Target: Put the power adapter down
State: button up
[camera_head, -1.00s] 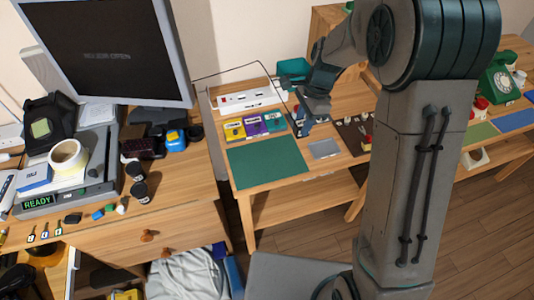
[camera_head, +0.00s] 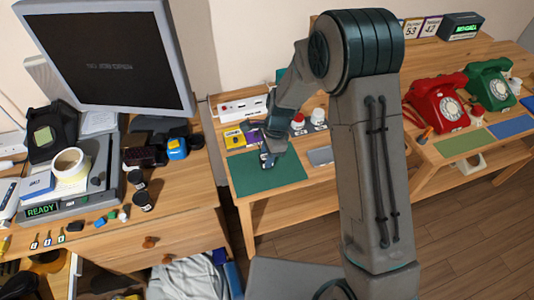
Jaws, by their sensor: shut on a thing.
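My gripper (camera_head: 268,156) is over the green mat (camera_head: 288,175) on the middle table, pointing down. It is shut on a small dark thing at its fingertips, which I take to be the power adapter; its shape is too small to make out. I cannot tell whether it touches the mat. A white power strip (camera_head: 240,107) with a red switch lies behind the mat. My arm and gripper hide part of the items behind the mat.
A yellow box (camera_head: 234,139) stands behind the mat, left of my gripper. Small red-and-white items (camera_head: 298,121) and a grey pad (camera_head: 320,156) are to its right. The left desk holds a monitor (camera_head: 110,60). Red (camera_head: 437,102) and green (camera_head: 490,80) phones stand on the right table.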

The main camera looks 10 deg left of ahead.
jog(key=o, duration=0.7)
jog(key=shift+o, duration=0.2)
jog(key=s+d+r+n, duration=0.1)
jog(key=d+r, duration=0.2)
jog(key=r, duration=0.3)
jog(key=d+r+n+t, duration=0.1)
jog(key=d+r, duration=0.2)
jog(key=r, duration=0.3)
jog(key=s+d+r+n, duration=0.1)
jog(key=d+r, duration=0.1)
jog(key=r, duration=0.4)
jog(key=s+d+r+n+t+h, duration=0.1)
jog(key=s+d+r+n, duration=0.1)
jog(key=s+d+n, duration=0.3)
jog(key=s+d+r+n+t+h, duration=0.1)
jog(key=s+d+r+n+t, duration=0.1)
jog(key=s+d, duration=0.8)
jog(key=s+r+n, duration=0.1)
jog(key=s+n, duration=0.1)
jog(key=shift+r+n+b, duration=0.2)
jog(key=shift+n+b, duration=0.1)
jog(key=shift+n, duration=0.1)
